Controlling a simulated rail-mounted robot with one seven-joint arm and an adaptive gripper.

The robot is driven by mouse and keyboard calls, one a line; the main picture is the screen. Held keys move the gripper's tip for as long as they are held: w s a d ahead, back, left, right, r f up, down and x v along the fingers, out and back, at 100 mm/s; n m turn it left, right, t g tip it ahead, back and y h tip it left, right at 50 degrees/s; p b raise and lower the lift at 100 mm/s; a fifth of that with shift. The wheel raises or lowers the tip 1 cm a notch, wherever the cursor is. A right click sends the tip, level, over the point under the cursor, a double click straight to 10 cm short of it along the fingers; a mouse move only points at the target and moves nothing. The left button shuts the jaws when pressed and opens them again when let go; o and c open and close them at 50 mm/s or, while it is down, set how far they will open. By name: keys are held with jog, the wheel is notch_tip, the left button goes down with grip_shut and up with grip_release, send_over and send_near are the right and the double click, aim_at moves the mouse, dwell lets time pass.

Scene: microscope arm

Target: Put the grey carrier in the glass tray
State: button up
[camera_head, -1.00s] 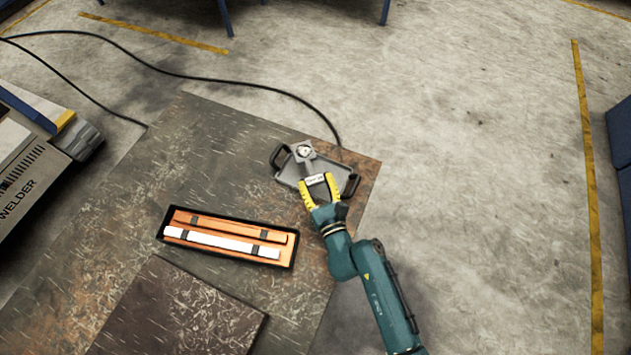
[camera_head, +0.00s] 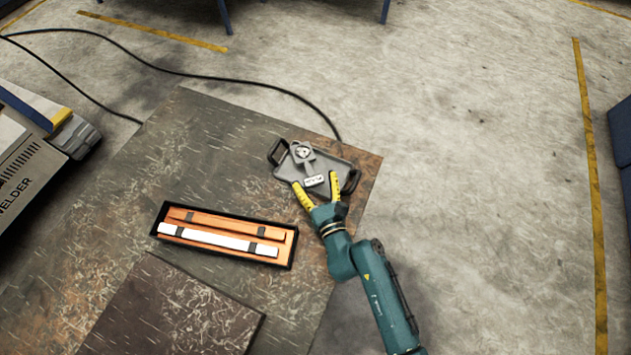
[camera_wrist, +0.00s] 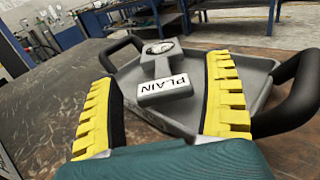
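The grey carrier (camera_head: 308,167) has a round feature at its far end and a white label reading PLAIN. It lies in the grey tray with black handles (camera_head: 287,173), near the far right of the steel table. In the wrist view, the carrier (camera_wrist: 162,68) appears within the tray (camera_wrist: 256,78), label towards me. My gripper (camera_head: 316,180) is open, with its yellow fingers on either side of the carrier's labelled end. In the wrist view, gaps show between my gripper (camera_wrist: 164,82) and the carrier. The carrier's full contact with the tray floor is hidden.
A black case (camera_head: 288,257) with orange lining and a white bar lies left of my arm. A dark plate (camera_head: 175,310) lies in front of it. A welder (camera_head: 30,165) stands at the left. A black cable (camera_head: 210,80) runs behind the tray.

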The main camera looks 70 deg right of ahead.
jog(key=shift+s+a+f, duration=0.15)
jog(key=shift+f, duration=0.4)
jog(key=shift+s+a+f, duration=0.1)
jog(key=shift+f, duration=0.4)
jog(key=shift+r+p, duration=0.25)
jog(key=shift+p, duration=0.05)
jog(key=shift+w+d+r+p, duration=0.1)
jog(key=shift+d+r+p, duration=0.05)
jog(key=shift+r+p, duration=0.45)
jog(key=b+v, duration=0.1)
jog(key=v, duration=1)
jog(key=shift+r+b, duration=0.15)
jog(key=shift+b, duration=0.25)
jog(key=shift+s+a+r, duration=0.2)
jog(key=shift+s+a, duration=0.05)
jog(key=shift+a, duration=0.05)
